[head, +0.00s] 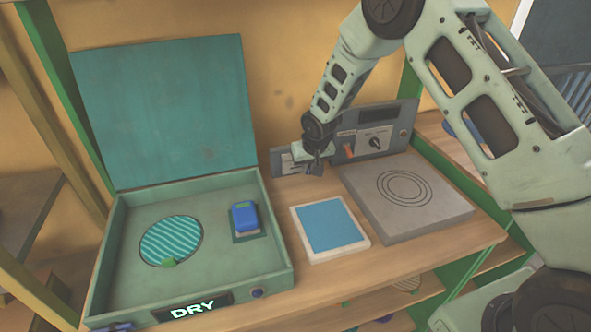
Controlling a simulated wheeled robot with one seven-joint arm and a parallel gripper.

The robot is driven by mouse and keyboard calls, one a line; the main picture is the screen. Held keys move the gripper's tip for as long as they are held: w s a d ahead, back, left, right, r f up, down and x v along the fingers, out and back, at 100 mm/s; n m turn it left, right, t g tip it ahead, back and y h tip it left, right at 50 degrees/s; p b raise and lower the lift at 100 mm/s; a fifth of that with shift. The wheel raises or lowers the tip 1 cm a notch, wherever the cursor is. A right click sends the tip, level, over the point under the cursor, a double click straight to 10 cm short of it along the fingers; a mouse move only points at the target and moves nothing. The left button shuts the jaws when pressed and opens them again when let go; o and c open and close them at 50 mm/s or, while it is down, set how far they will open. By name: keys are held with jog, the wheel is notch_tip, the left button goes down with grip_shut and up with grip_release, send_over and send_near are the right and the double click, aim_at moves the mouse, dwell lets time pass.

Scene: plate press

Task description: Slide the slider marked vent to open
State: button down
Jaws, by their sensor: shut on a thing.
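A grey control panel (402,125) stands at the back of the bench. Its left part, a low plate with small pale markings (287,161), is partly covered by my gripper. My gripper (315,172) is at this left part, pointing down, with its jaws closed on a small part there, which looks like the slider. The jaws hide the slider itself, and the markings are too small to read, so I cannot tell its position. An orange switch (347,143) and a round black knob (375,142) sit further right on the panel.
An open teal press box (280,250) with a raised lid and a display reading DRY stands at the left. It holds a striped disc (171,241) and a blue block (244,217). A white-framed blue pad (330,225) and a grey slab with rings (440,222) lie in front of the panel.

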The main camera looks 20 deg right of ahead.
jog(key=shift+d, duration=0.65)
jog(key=c, duration=1.4)
grip_release()
jog(key=shift+d, duration=0.1)
jog(key=shift+c, duration=0.2)
jog(key=shift+r, duration=0.15)
jog(key=b+v, duration=0.2)
jog(key=v, duration=1.5)
jog(key=shift+s, duration=0.15)
